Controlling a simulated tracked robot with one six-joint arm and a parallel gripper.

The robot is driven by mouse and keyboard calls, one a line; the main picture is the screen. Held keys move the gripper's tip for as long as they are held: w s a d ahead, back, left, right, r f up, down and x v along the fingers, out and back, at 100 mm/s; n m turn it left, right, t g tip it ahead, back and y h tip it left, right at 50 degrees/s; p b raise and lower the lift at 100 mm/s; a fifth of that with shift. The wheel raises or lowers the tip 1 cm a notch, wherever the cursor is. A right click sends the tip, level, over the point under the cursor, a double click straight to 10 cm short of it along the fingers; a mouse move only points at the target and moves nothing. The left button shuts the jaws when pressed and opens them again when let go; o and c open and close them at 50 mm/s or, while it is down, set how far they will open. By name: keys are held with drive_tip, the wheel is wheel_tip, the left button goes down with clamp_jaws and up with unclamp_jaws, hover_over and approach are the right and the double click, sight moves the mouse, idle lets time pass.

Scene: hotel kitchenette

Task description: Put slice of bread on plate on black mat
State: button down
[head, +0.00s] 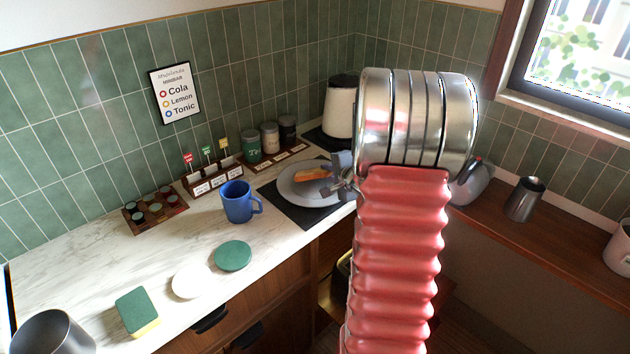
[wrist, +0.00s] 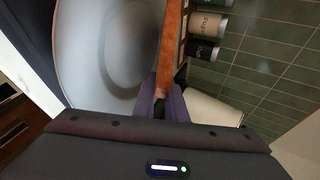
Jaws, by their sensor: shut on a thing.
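A grey plate (head: 297,193) lies on the black mat (head: 293,213) on the counter. The orange-brown slice of bread (head: 311,175) is over the plate's far part in the head view. My gripper (head: 335,180) comes in from the right, at the plate's right side. In the wrist view its fingers (wrist: 162,104) are shut on the end of the bread (wrist: 172,48), which shows edge-on as a narrow strip. The plate (wrist: 115,55) fills the left of that view, beside the bread. I cannot tell whether the bread touches the plate.
A blue mug (head: 238,203) stands left of the mat. Several canisters (head: 270,138) and a white-and-black appliance (head: 338,107) stand behind the plate. A green disc (head: 233,256), a white disc (head: 191,281) and a sponge (head: 137,310) lie near the front edge.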

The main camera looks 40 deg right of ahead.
drive_tip(key=c, duration=1.9)
unclamp_jaws()
drive_tip(key=shift+c, duration=0.2)
drive_tip(key=shift+s, duration=0.15)
drive_tip(key=shift+v, duration=3.9)
wheel_tip(320, 180, up, 8)
drive_tip(key=s, duration=0.2)
drive_tip(key=shift+s+a+f, duration=0.2)
drive_tip(key=shift+a, duration=0.25)
